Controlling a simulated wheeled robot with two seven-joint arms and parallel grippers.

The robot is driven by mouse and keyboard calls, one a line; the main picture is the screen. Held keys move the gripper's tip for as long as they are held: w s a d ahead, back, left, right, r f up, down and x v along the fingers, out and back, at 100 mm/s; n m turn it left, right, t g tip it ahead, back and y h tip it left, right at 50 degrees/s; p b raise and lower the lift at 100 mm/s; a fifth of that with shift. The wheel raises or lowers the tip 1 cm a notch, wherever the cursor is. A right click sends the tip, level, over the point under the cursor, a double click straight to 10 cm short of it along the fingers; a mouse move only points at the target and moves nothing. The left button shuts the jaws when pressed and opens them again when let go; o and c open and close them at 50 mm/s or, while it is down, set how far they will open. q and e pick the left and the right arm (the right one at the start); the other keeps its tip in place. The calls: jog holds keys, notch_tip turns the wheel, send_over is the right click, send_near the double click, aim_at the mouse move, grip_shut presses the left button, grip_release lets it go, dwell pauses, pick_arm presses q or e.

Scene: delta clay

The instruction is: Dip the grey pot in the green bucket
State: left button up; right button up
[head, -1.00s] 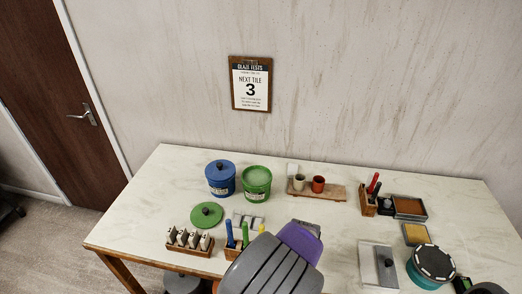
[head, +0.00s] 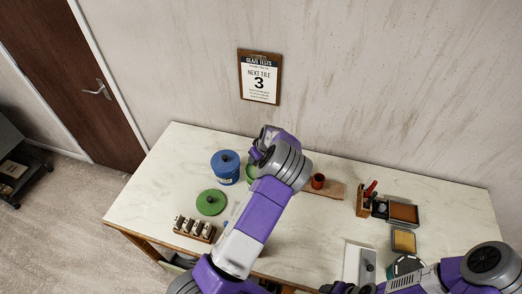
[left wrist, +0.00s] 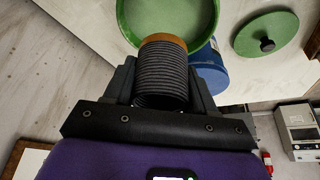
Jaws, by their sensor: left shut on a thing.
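The grey pot (left wrist: 163,82) is ribbed, with an orange-brown band at its far end. My left gripper (left wrist: 163,68) is shut on it, one finger on each side. The pot's far end overlaps the mouth of the green bucket (left wrist: 207,52) in the left wrist view; I cannot tell whether it is below the rim. In the head view the bucket (head: 250,171) is mostly hidden behind my left arm, and the pot is hidden. My right arm shows at the lower right, but its gripper fingers are not in view.
A lidded blue bucket (head: 225,168) stands just left of the green one. A green lid (head: 211,202) lies in front, near a rack of tiles (head: 195,228). A red-brown cup (head: 318,181) stands on a board at right. The table's middle right is fairly clear.

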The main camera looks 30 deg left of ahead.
pick_arm(q)
jog(key=shift+s+f, duration=0.1)
jog(key=shift+f, duration=0.3)
notch_tip(320, 180, down, 2)
jog(key=shift+b, duration=0.7)
jog(key=shift+f+b, duration=2.15)
jog(key=shift+f, duration=0.55)
jog(key=shift+d, duration=0.15)
jog(key=shift+f+b, duration=0.3)
jog(key=shift+b, duration=0.25)
jog(key=shift+s, duration=0.1)
jog(key=shift+s+f+b, duration=0.1)
jog(key=shift+f+b, duration=0.05)
jog(key=shift+b, duration=0.35)
